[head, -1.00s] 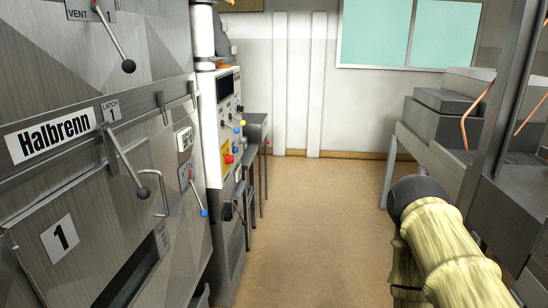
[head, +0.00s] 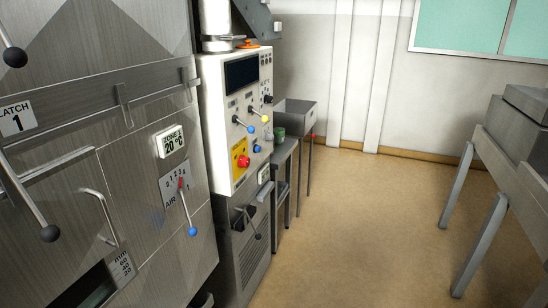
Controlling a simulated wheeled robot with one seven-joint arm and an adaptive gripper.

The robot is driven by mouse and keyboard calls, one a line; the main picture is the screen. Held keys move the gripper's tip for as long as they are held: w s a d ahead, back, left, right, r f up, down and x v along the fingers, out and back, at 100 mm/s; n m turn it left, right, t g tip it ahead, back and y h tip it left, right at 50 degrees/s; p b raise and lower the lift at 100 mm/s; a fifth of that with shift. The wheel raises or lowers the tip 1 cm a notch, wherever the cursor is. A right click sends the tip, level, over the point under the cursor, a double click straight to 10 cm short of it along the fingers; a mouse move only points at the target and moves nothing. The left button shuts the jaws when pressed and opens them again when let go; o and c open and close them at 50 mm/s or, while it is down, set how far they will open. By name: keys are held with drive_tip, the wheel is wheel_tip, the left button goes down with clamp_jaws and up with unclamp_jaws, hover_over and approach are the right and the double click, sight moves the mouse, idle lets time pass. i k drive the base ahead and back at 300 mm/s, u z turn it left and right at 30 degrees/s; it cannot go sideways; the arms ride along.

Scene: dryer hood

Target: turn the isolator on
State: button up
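No part is legibly labelled as the isolator. The white control cabinet (head: 222,130) stands left of centre in the head view. It has a red knob (head: 243,161) on a yellow plate, and levers with blue (head: 251,129) and yellow (head: 265,118) balls above it. Lower down, on the grey lower part, is a dark lever (head: 257,236) with a black ball, pointing down and to the right. I cannot tell which of these is the isolator or what position it is in. My gripper is not in view.
The steel machine front (head: 90,150) with projecting levers and handles fills the left side. A small grey stand (head: 295,117) is past the cabinet. A grey bench (head: 510,150) stands at the right. The brown floor (head: 350,225) between is clear.

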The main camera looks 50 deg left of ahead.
sight(243, 162)
drive_tip(key=u, duration=0.45)
drive_tip(key=i, duration=0.9)
drive_tip(key=u, duration=1.25)
drive_tip(key=i, duration=0.35)
drive_tip(key=u, duration=0.3)
